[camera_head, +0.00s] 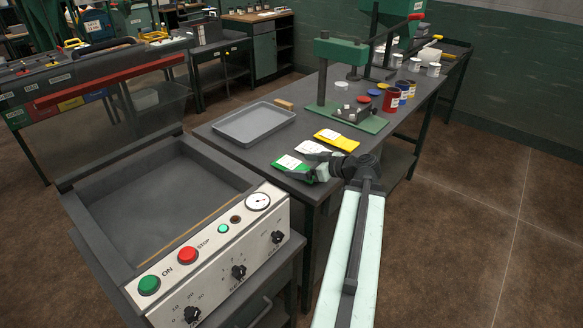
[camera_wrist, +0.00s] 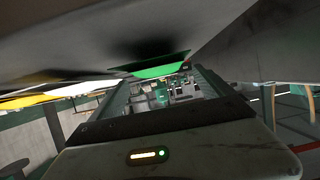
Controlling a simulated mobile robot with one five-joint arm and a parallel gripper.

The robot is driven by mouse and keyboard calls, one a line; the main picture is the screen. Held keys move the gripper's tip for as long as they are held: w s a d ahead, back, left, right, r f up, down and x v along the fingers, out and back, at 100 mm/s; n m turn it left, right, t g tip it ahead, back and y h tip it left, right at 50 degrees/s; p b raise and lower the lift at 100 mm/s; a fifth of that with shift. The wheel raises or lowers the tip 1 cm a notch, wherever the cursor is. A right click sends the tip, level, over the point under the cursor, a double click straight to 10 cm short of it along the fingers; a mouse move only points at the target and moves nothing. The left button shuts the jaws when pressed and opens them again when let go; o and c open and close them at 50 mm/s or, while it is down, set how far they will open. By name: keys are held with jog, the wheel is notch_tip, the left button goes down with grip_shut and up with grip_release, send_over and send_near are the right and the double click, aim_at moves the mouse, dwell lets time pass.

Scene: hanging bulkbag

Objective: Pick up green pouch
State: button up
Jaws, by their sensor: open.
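The green pouch (camera_head: 286,163) with a white label lies flat at the near edge of the dark grey table (camera_head: 226,150). My gripper (camera_head: 314,174) is open at that edge, low and close to the pouch's right end, partly covering it. I cannot tell whether the fingers touch the pouch. In the wrist view the green pouch (camera_wrist: 160,69) shows as a green strip just beyond my gripper.
A white pouch (camera_head: 311,148) and a yellow pouch (camera_head: 337,138) lie behind the green one. A grey tray (camera_head: 253,123) is to the left, a green press (camera_head: 329,84) farther back. A sealing machine with a control panel (camera_head: 213,250) stands at the near left.

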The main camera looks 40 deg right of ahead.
aim_at(293, 164)
jog(key=b+x, duration=0.1)
jog(key=x, duration=0.3)
jog(key=shift+s, duration=0.1)
jog(key=c, duration=1.6)
jog(key=shift+o, duration=0.2)
jog(key=shift+r, duration=0.15)
